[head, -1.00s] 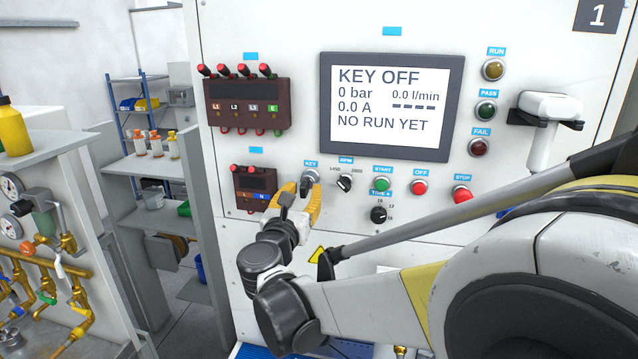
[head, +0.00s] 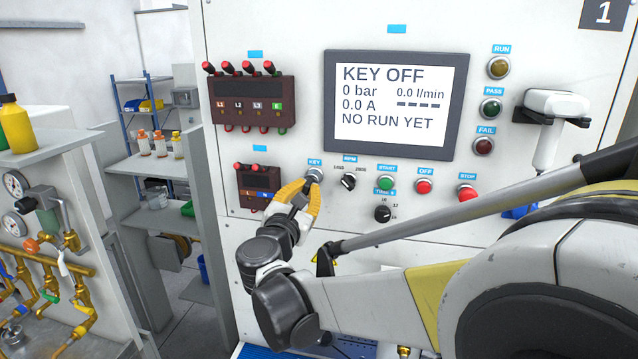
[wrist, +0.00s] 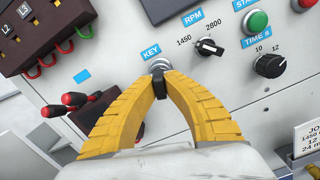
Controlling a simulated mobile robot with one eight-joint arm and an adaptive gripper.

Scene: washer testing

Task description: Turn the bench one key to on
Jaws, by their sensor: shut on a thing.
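The bench one key switch (head: 314,174) is on the white panel under a blue KEY label, left of the RPM knob (head: 348,181). My gripper (head: 311,187) has yellow fingers and reaches up to it from below. In the wrist view, my fingertips (wrist: 160,84) are shut on the black key (wrist: 159,86), just in front of the silver key switch collar (wrist: 159,65). The fingers hide part of the key. The screen (head: 392,100) reads KEY OFF, 0 bar, 0.0 A and NO RUN YET.
The START button (head: 386,183), OFF button (head: 424,186) and STOP button (head: 467,194) are to the right. The TIME knob (head: 383,214) is below START. A dark red socket block (head: 258,183) with red plugs is close on the left of my gripper.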

